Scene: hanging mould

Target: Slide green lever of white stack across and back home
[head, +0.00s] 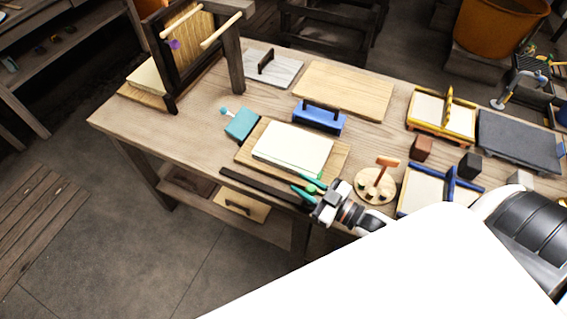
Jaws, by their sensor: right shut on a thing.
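The white stack (292,147) is a pale block of sheets lying flat on a wooden board near the table's front edge. The green lever (311,188) shows only as a small green part at the stack's near right corner, mostly hidden by my gripper. My right gripper (309,186) has its teal-green fingers on either side of that green part and is shut on it. My left gripper is not in view.
A dark strip (255,187) runs along the table's front edge. A round stand (376,187) is right of my gripper. An upright dark frame (190,50) stands at the back left.

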